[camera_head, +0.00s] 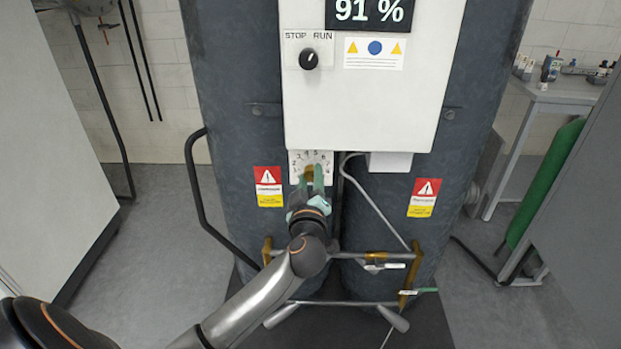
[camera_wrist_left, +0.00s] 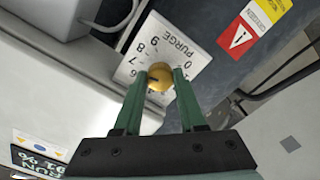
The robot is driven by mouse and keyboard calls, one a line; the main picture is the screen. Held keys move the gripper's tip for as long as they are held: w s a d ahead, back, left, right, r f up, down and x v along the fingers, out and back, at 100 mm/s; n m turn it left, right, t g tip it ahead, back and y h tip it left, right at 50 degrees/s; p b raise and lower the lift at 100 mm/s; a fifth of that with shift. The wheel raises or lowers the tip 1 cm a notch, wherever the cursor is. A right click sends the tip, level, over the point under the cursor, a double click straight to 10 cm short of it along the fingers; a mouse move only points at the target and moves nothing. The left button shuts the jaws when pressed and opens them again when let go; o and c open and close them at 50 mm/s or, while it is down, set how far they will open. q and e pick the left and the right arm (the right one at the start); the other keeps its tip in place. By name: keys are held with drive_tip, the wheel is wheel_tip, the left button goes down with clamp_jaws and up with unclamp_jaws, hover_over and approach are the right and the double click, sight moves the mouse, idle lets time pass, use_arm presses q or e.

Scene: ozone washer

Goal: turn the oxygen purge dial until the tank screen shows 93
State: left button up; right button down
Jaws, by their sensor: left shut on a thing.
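The tank screen (camera_head: 369,12) at the top of the white control box reads 91 %. The purge dial is a brass knob (camera_wrist_left: 160,76) on a white plate (camera_wrist_left: 172,50) marked PURGE with numbers around it. In the head view the plate (camera_head: 297,160) sits just below the box's lower left corner, and the knob (camera_head: 309,170) is partly hidden by the fingers. My left gripper (camera_head: 312,180) has its green fingers on either side of the knob and is shut on it; the wrist view shows the fingers (camera_wrist_left: 156,90) too. My right gripper is not in view.
A STOP/RUN switch (camera_head: 309,58) is on the white box (camera_head: 370,110) above the dial. A black curved handle (camera_head: 200,190) stands left of the dark tanks. A grey hose (camera_head: 375,210) and a metal frame with brass fittings (camera_head: 408,270) lie to the right and below.

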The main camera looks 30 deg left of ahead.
use_arm(q)
clamp_jaws()
drive_tip(key=shift+r+p, duration=0.15)
drive_tip(key=shift+p, duration=0.55)
drive_tip(key=m+p, duration=0.1)
drive_tip(key=p, duration=0.2)
drive_tip(key=shift+m, duration=0.4)
drive_tip(key=shift+m+p, duration=0.3)
drive_tip(key=shift+m, duration=0.4)
drive_tip(key=shift+f+m, duration=0.2)
drive_tip(key=shift+m, duration=1)
